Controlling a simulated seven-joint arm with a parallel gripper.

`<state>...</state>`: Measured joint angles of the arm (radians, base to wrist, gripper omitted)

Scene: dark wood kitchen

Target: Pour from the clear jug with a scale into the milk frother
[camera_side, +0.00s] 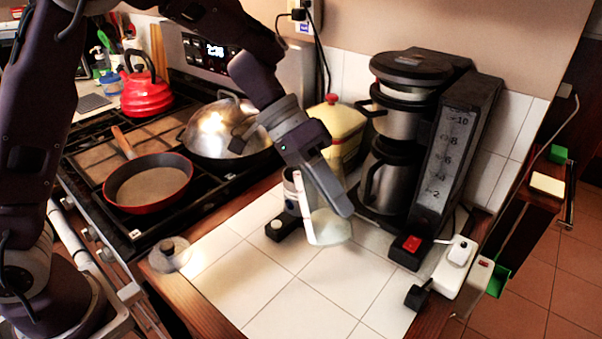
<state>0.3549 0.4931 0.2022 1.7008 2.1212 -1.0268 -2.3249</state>
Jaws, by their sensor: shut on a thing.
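The clear jug (330,229) is at the middle of the tiled counter in the side view, with a pale strip with red along its left side. My gripper (328,195) points down at it and is shut on it; one finger covers part of the jug. The jug looks slightly tilted, and its contents and scale are too unclear to read. The milk frother (291,188) is a metal cup on a black base with a pale knob, just behind and left of the jug. The jug and gripper partly hide it. I cannot tell whether they touch.
A coffee machine (443,150) stands close on the right, with a power strip (454,268) before it. A yellow container (345,135) is behind. The stove at left holds a wok (228,135), a red pan (148,183) and a red kettle (146,92). A round lid (170,254) lies front left. Front tiles are clear.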

